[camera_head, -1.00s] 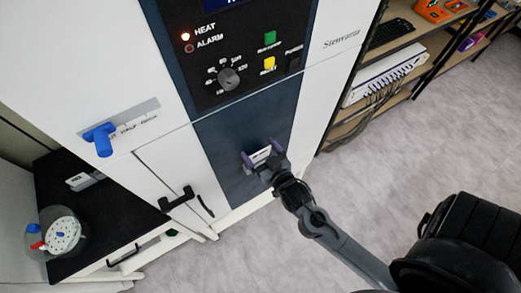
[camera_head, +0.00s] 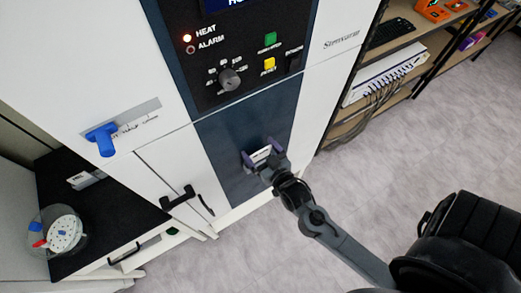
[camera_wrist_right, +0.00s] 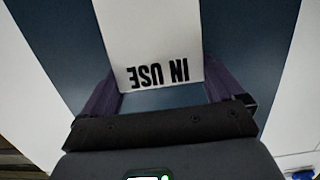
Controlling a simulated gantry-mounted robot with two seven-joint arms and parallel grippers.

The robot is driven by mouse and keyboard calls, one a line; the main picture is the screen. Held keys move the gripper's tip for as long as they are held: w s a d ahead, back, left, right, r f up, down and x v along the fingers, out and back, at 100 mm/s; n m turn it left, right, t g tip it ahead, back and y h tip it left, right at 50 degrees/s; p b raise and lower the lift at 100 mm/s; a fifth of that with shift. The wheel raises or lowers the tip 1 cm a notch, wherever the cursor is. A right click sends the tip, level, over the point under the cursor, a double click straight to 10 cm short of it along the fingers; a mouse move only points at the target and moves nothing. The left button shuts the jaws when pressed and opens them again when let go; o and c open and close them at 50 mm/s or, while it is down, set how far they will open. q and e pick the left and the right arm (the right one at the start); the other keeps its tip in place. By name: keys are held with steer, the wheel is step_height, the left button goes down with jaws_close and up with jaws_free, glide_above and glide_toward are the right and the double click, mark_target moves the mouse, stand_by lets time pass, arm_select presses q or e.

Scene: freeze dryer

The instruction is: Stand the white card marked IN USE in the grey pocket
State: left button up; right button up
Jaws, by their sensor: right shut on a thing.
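The white card marked IN USE (camera_wrist_right: 150,45) fills the upper middle of the right wrist view, with its black letters upside down there. In the head view the card (camera_head: 261,155) is a small white patch in front of the dark blue lower panel. My right gripper (camera_head: 260,150) is shut on it, with one purple-grey finger on each side. I cannot tell whether the card touches the panel. I cannot clearly make out the grey pocket; a small grey-and-white piece (camera_head: 86,180) lies on the black counter, its lettering too small to read surely. My left gripper is not in view.
The freeze dryer's control panel (camera_head: 238,55) with knob and buttons is above the gripper. A blue lever (camera_head: 104,138) and black handle (camera_head: 178,198) stick out at left. A round clear vessel (camera_head: 62,234) stands on the counter (camera_head: 110,210). Shelves (camera_head: 350,135) stand at right; floor between is clear.

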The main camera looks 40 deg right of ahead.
mark_target(260, 157)
steer(key=shift+f, duration=0.15)
steer(key=shift+w+f+b, duration=0.15)
steer(key=shift+f+b, duration=0.45)
steer(key=shift+f, duration=0.3)
steer(key=shift+w+f+b, duration=0.1)
steer(key=shift+f+b, duration=0.5)
steer(key=shift+f, duration=0.6)
steer(key=o, duration=0.9)
